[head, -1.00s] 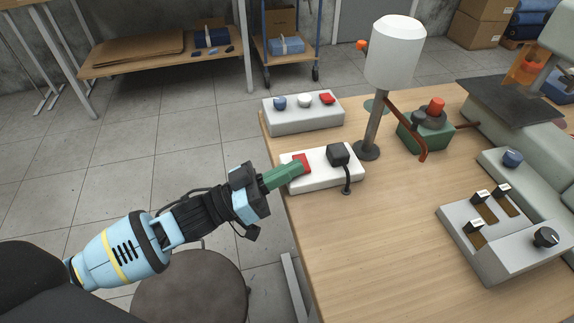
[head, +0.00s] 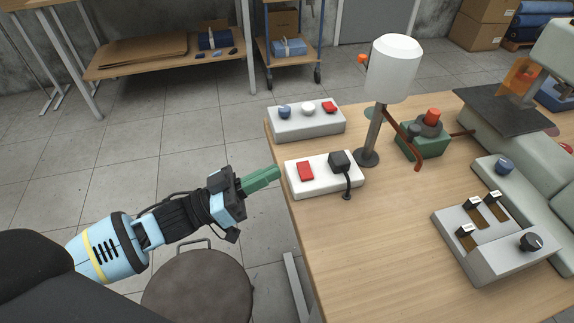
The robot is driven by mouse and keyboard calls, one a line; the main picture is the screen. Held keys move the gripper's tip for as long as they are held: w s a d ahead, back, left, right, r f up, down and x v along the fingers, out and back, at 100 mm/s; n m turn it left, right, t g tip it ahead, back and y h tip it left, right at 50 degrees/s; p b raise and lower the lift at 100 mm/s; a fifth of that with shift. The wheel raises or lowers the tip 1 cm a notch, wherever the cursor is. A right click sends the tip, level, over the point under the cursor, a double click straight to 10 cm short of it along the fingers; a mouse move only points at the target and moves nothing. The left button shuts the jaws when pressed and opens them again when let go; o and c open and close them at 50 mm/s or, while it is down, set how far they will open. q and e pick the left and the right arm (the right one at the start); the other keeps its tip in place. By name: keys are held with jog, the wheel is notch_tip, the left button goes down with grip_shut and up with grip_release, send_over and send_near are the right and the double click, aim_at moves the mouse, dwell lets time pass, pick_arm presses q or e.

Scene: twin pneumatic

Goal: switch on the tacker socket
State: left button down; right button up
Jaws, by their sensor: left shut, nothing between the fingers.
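A white power socket block (head: 326,183) sits at the left edge of the wooden table. It carries a red rocker switch (head: 305,171) on its left part and a black plug (head: 340,160) with a short cable on its right part. Which way the rocker is tipped is too small to tell. My left gripper (head: 279,174) has green fingers that are shut and empty. Its tips are just left of the socket block, apart from the red switch. My right gripper is not in view.
Behind the socket is a grey box (head: 306,125) with blue, white and red buttons. A lamp-like white cylinder on a post (head: 393,70) stands to its right, beside a green box with a red knob (head: 425,138). A slider panel (head: 490,243) is at right. A stool (head: 197,287) stands below my arm.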

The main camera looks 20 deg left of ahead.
pick_arm(q)
jog(key=v, duration=0.4)
jog(key=shift+a+f, duration=0.1)
jog(key=shift+a, duration=0.25)
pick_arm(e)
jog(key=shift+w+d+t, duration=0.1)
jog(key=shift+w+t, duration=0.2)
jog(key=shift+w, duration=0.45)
pick_arm(q)
jog(key=shift+f, duration=0.1)
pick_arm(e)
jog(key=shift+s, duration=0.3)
